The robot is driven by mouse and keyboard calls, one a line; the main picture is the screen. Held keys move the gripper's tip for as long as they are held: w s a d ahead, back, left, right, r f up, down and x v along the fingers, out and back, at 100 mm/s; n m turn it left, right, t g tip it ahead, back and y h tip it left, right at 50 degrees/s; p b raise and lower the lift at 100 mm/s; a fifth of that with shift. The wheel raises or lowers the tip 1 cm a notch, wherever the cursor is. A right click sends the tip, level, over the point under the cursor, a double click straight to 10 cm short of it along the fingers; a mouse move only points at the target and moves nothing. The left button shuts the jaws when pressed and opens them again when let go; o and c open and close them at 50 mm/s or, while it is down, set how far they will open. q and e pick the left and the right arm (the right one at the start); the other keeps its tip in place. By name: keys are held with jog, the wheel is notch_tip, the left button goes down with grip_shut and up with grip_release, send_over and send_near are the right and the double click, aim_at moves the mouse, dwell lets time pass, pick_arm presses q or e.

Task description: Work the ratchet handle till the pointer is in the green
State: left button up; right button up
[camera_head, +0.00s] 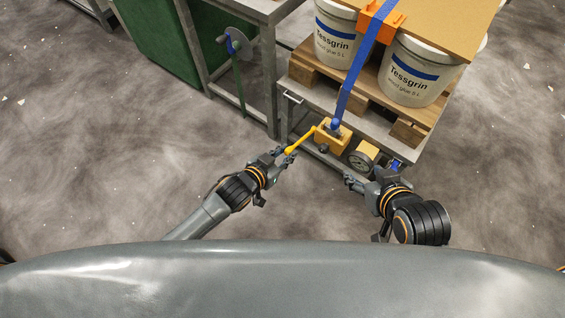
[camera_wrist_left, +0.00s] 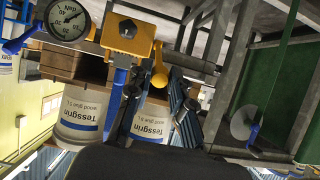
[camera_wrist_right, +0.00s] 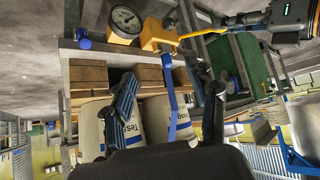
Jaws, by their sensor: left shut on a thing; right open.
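The yellow ratchet (camera_head: 331,135) sits at the low bench's front edge, with its yellow handle (camera_head: 301,142) reaching out to the left. My left gripper (camera_head: 285,156) is shut on the handle's outer end. The handle also shows in the right wrist view (camera_wrist_right: 203,32). A round gauge (camera_head: 362,160) is beside the ratchet, on its right; its dial shows in the left wrist view (camera_wrist_left: 66,19) and the right wrist view (camera_wrist_right: 125,19). I cannot make out whether the pointer lies in a green band. My right gripper (camera_head: 352,181) is open and empty, in front of the gauge.
A blue strap (camera_head: 352,82) runs from the ratchet up over a board (camera_head: 446,25) on white Tessgrin pails (camera_head: 414,74). An orange corner piece (camera_head: 383,21) sits under the strap. A steel frame with a green panel (camera_head: 158,40) stands left. The floor in front is clear.

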pick_arm(q)
jog(key=f, duration=0.1)
jog(key=f+b, duration=0.1)
jog(key=s+f, duration=0.1)
jog(key=shift+a+f+b, duration=0.35)
jog(key=shift+f+b, duration=0.05)
jog(key=shift+f, duration=0.1)
grip_shut()
pick_arm(e)
jog(key=w+a+r+t+y, duration=0.1)
jog(key=w+a+r+t, duration=0.1)
jog(key=w+r+t, duration=0.3)
jog(key=shift+w+a+r, duration=0.25)
jog(key=shift+w+r, duration=0.3)
jog(key=shift+r, duration=0.3)
